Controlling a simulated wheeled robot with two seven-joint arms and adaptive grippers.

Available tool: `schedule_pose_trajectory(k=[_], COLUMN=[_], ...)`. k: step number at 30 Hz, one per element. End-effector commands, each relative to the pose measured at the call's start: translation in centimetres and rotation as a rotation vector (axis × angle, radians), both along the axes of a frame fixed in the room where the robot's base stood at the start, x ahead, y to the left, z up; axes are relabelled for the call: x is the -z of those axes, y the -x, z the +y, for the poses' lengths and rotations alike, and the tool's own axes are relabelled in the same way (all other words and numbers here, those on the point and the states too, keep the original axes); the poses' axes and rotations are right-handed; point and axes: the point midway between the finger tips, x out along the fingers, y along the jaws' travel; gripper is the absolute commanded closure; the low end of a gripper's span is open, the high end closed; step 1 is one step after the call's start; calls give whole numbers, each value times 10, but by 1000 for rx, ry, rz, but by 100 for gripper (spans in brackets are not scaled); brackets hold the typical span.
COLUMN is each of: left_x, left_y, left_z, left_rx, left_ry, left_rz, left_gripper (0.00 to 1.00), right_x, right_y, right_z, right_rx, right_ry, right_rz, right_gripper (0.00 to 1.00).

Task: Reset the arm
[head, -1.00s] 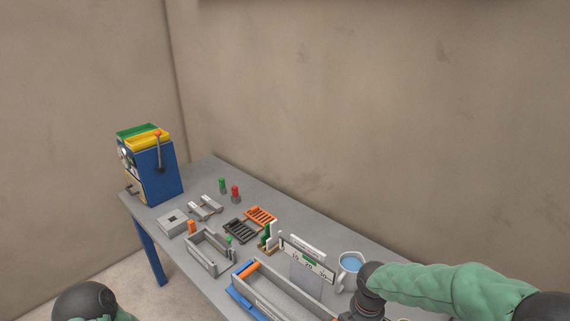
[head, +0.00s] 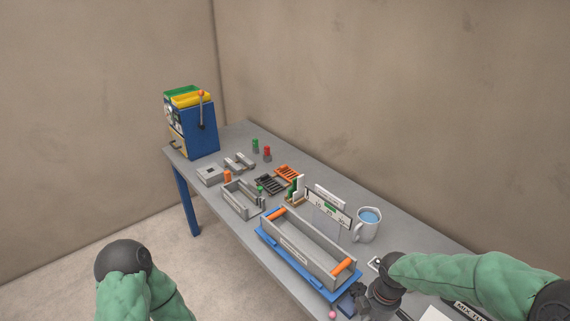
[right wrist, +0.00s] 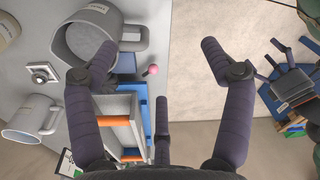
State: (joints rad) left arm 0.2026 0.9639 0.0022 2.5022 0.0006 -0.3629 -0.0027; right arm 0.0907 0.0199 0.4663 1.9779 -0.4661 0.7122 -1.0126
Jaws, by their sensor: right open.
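My right gripper (head: 362,300) is at the near right part of the table in the head view, partly hidden by its own wrist. In the right wrist view its dark fingers (right wrist: 159,54) are spread apart with nothing between them. The left finger overlaps a large grey mug (right wrist: 75,42) in the picture; I cannot tell whether they touch. My left arm (head: 130,285) shows at the lower left of the head view, with its hand out of sight. A dark pronged shape (right wrist: 285,75) at the right of the wrist view may be my left gripper, too small to tell its state.
A grey tray with orange handles (head: 293,249) stands on a blue base near the right gripper. A mug with blue liquid (head: 367,225) stands behind it. A blue machine (head: 193,130) is at the far end. A pink ball (right wrist: 152,70) lies near the fingers. Small parts fill the table's middle.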

Motion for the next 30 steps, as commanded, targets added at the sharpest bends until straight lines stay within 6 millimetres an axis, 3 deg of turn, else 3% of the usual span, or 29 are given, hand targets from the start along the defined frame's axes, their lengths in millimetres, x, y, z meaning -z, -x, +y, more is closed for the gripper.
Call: schedule_pose_trajectory(k=[11, 21, 30], left_x=[20, 54, 82], left_y=[1, 1, 1], left_z=[0, 0, 0], left_rx=[1, 1, 1], left_ry=[0, 0, 0], left_rz=[2, 2, 2], left_gripper=[19, 19, 19], right_x=[74, 193, 283], right_y=[8, 42, 88], right_z=[40, 98, 128], right_rx=[233, 730, 1227], right_ry=[-112, -247, -269], right_rz=[37, 143, 236], right_gripper=[19, 19, 19])
